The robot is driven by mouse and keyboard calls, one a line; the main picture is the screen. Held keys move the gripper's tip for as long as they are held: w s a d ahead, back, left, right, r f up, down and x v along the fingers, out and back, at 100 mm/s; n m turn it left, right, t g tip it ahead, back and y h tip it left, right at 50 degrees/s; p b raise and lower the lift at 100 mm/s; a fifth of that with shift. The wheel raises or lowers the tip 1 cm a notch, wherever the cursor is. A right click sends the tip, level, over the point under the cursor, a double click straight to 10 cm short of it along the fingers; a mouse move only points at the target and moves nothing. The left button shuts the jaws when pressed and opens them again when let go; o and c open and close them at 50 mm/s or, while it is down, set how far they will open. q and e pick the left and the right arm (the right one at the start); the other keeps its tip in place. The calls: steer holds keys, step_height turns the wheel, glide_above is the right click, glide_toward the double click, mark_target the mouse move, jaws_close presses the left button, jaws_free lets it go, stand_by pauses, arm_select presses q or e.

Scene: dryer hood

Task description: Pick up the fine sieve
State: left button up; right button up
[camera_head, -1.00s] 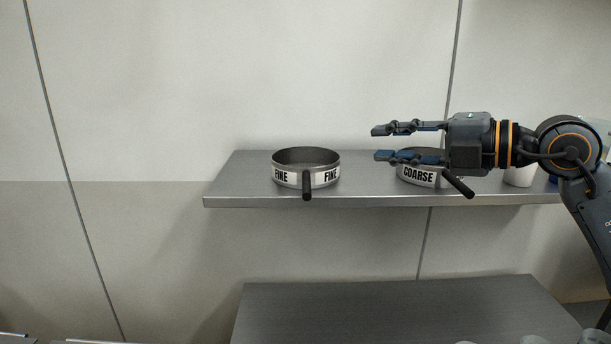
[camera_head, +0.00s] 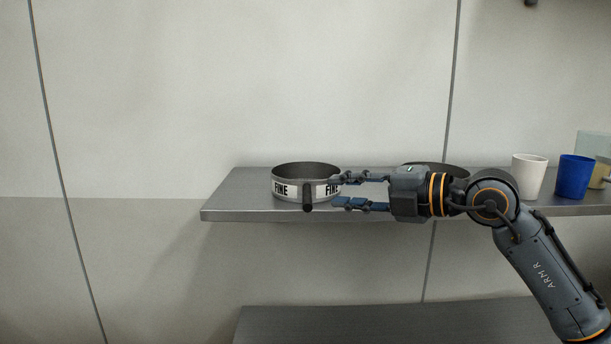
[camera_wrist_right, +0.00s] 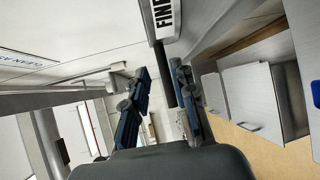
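The fine sieve (camera_head: 286,189) is a round metal ring with white FINE labels and a black handle (camera_head: 308,196) pointing toward me. It stands on the upper metal shelf in the head view. My right gripper (camera_head: 338,191) is open, just right of the handle, its fingers pointing left. In the right wrist view the sieve's label (camera_wrist_right: 165,14) is at the top, and the black handle (camera_wrist_right: 165,75) hangs between the tips of the open fingers (camera_wrist_right: 160,70). I cannot tell whether any finger touches it. My left gripper is not in view.
The coarse sieve (camera_head: 440,166) is mostly hidden behind my right gripper and wrist. A white cup (camera_head: 529,177) and a blue cup (camera_head: 574,178) stand farther right on the shelf (camera_head: 240,190). A lower shelf (camera_head: 350,322) is below. The shelf's left end is clear.

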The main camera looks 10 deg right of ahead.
mark_target(311, 188)
steer(key=p+x, duration=0.3)
steer(key=x, duration=0.2)
steer(key=shift+w+a, duration=0.15)
steer(key=shift+w, duration=0.15)
steer(key=shift+w+a+f, duration=0.15)
steer(key=shift+w+a, duration=0.1)
steer(key=shift+s+d, duration=0.1)
steer(key=shift+c, duration=0.5)
jaws_close()
